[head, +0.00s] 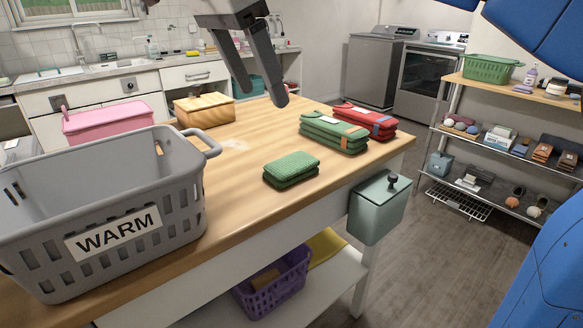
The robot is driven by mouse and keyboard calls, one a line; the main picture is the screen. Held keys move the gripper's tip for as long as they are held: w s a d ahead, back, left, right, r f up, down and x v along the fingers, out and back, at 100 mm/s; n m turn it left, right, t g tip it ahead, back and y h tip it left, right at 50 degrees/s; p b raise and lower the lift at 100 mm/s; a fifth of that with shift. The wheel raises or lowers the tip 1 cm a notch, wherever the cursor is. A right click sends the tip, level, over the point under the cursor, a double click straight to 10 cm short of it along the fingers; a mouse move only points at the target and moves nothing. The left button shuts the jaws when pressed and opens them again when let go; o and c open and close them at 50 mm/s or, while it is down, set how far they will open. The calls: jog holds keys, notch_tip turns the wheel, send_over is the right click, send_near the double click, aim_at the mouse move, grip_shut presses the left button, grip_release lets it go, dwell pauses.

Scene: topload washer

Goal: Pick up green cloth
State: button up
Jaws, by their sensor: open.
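A small folded green cloth (291,169) lies on the wooden worktop (235,205), near its front edge. A second, larger green folded stack (333,134) with an orange trim and a pale label lies behind it to the right. It is beside a red folded stack (364,121). My gripper (264,96) hangs at the top centre of the head view, open and empty. It appears above the worktop and is apart from the cloths. I cannot tell its exact height.
A grey basket (105,205) marked "WARM" stands on the worktop at the left. A pink box (107,121) and a wooden box (203,107) stand behind it. A lidded grey-green bin (378,208) hangs at the worktop's right end. The worktop around the small green cloth is clear.

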send_over(290, 161)
jog(key=s+a, duration=0.1)
jog(key=a, duration=0.1)
jog(key=f, duration=1.1)
jog(key=shift+s+d, duration=0.15)
jog(key=shift+s, duration=0.05)
jog(key=shift+x, duration=2.55)
jog(key=shift+f, duration=0.3)
jog(key=c, duration=1.1)
